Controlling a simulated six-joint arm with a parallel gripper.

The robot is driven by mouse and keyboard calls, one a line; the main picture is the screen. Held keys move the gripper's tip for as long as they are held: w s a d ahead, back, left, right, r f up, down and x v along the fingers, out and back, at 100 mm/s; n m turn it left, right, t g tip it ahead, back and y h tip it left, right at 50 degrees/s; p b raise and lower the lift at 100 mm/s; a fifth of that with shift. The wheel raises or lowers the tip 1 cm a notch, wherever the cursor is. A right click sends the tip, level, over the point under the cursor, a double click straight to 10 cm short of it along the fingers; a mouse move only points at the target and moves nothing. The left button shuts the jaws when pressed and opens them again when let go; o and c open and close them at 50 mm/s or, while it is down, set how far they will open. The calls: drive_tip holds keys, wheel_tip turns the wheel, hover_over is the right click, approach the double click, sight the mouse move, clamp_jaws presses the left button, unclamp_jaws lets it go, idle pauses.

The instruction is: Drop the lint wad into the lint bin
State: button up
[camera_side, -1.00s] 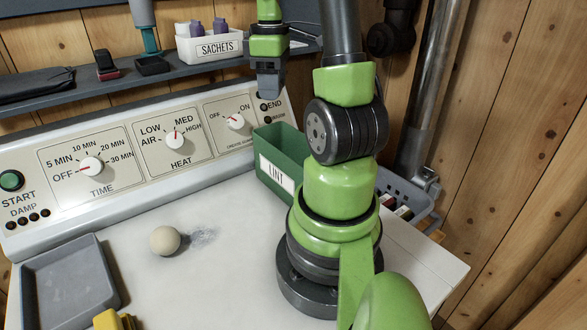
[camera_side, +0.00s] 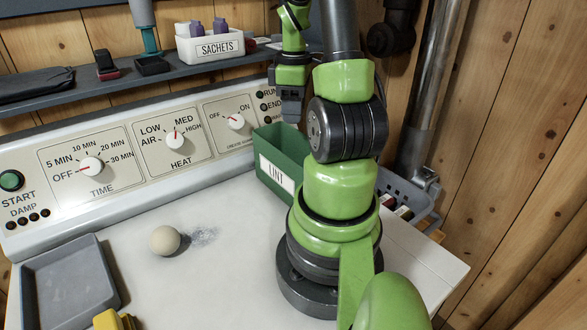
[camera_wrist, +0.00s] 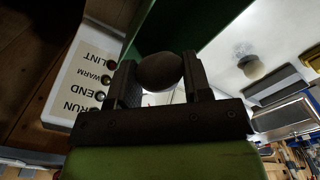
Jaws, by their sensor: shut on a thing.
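The lint wad (camera_wrist: 160,72) is a rounded dark grey lump between my fingertips in the wrist view. My gripper (camera_side: 291,118) is shut on it. In the side view I cannot make out the wad, and the gripper hangs fingers down over the back of the lint bin. The lint bin (camera_side: 276,176) is a green open box with a white LINT label, standing against the control panel. Its green wall also shows beyond the fingers in the wrist view (camera_wrist: 205,25). The bin's inside is mostly hidden in the side view.
A cream ball (camera_side: 165,240) lies on the white top beside a grey smudge (camera_side: 203,236). A grey tray (camera_side: 70,288) and a yellow object (camera_side: 113,320) are at lower left. A shelf with a SACHETS box (camera_side: 210,46) runs behind. A grey basket (camera_side: 405,200) stands right of my arm.

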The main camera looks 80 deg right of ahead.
drive_tip(key=o, duration=0.9)
drive_tip(key=shift+o, duration=0.2)
wheel_tip(320, 180, up, 10)
